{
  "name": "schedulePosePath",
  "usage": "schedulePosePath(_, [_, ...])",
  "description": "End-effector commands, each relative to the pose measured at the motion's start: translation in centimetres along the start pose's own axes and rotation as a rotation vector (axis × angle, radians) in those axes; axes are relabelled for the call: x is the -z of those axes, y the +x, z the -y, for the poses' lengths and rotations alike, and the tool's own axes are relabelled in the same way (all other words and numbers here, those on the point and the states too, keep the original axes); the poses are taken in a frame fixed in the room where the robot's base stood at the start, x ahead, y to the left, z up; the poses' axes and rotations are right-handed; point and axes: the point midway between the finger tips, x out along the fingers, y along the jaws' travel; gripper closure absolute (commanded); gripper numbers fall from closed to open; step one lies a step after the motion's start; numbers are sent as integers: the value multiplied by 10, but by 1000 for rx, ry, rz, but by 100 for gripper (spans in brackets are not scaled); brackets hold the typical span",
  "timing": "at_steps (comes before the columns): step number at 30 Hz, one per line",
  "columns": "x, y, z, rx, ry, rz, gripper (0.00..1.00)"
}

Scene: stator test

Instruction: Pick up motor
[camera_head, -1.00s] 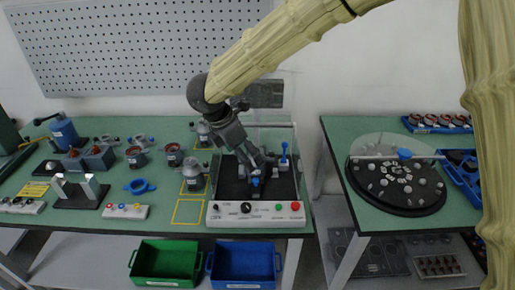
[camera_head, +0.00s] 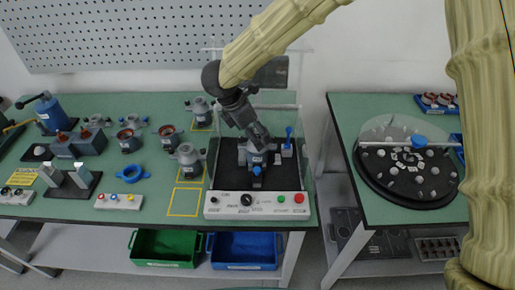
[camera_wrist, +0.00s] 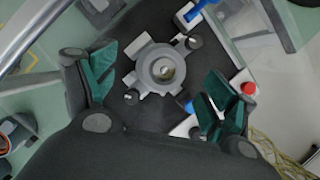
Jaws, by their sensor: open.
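A grey motor (camera_head: 257,157) with a round hub and side lugs sits in the test station (camera_head: 230,205) on the table. In the wrist view the motor (camera_wrist: 162,68) is seen from above, its hub facing the camera. My gripper (camera_head: 258,140) is above the motor, pointing down, and partly hides it in the head view. In the wrist view my gripper (camera_wrist: 158,92) is open, with one green-padded finger on each side of the motor and visible gaps between. Similar grey motors (camera_head: 189,160) stand left of the station, near yellow outlined squares.
A blue-handled lever (camera_head: 288,140) stands right of the motor, and clear panels (camera_head: 300,95) rise around the station. A red button (camera_head: 299,198) is on its front panel. Green (camera_head: 165,262) and blue (camera_head: 243,266) bins are below. A round turntable (camera_head: 385,195) is on the right table.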

Motion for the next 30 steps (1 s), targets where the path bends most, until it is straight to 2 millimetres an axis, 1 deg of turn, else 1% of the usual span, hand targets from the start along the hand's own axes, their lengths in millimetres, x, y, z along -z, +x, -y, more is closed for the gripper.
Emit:
schedulePosePath(5, [0, 10, 1, -1, -1, 2, 15])
schedulePosePath(12, [2, 43, -2, 1, -1, 0, 15])
schedulePosePath(15, [2, 48, -2, -1, -2, 0, 15])
schedulePosePath(20, [2, 49, -2, -2, -1, 0, 15])
schedulePosePath(21, [2, 49, -2, -2, -1, 0, 17])
schedulePosePath(29, [2, 49, -2, -1, -1, 0, 64])
schedulePosePath(30, [2, 49, -2, -1, -1, 0, 71])
